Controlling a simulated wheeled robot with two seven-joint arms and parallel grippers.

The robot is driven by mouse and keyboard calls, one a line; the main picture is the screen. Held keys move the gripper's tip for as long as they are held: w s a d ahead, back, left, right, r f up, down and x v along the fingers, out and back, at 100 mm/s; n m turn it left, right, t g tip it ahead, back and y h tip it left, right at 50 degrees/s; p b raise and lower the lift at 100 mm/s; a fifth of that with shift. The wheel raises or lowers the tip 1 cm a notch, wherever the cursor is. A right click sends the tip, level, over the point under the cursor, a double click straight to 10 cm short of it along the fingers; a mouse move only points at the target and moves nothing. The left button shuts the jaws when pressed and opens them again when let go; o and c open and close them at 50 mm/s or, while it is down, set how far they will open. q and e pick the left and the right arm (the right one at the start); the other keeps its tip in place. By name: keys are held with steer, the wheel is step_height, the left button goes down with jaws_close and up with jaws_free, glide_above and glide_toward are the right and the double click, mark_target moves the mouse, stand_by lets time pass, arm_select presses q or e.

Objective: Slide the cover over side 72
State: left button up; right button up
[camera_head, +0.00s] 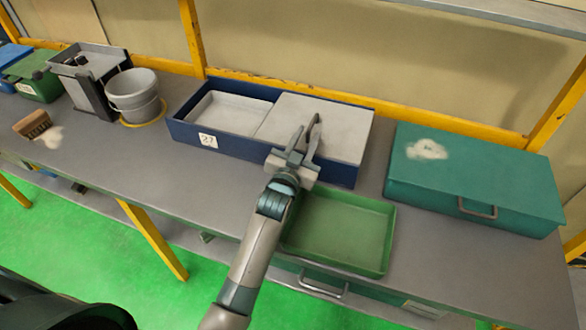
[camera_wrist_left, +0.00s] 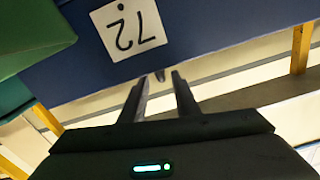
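The blue box (camera_head: 180,128) stands on the bench and has two halves. Its left half is open and shows a light grey inside (camera_head: 228,113). A flat grey cover (camera_head: 335,120) lies over the right half. A white label reading 27 (camera_head: 208,140) is on the front wall at the left. In the left wrist view, an upside-down 72 label (camera_wrist_left: 129,28) is on a blue wall (camera_wrist_left: 215,40). My left gripper (camera_head: 306,135) is at the cover's front left part with its fingers apart. A small grey piece (camera_wrist_left: 160,75) shows between the fingertips; contact is unclear. My right gripper is not in view.
A green tray (camera_head: 385,240) sits in front of the box, under my left arm. A closed teal case (camera_head: 500,180) stands at the right. A grey bucket (camera_head: 133,95) and a brush (camera_head: 33,124) are at the left.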

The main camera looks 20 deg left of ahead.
arm_select(q)
steer(key=s+b, duration=0.2)
steer(key=s, duration=0.9)
steer(key=shift+s+a+b, duration=0.15)
steer(key=shift+s+b, duration=0.15)
steer(key=shift+b, duration=0.05)
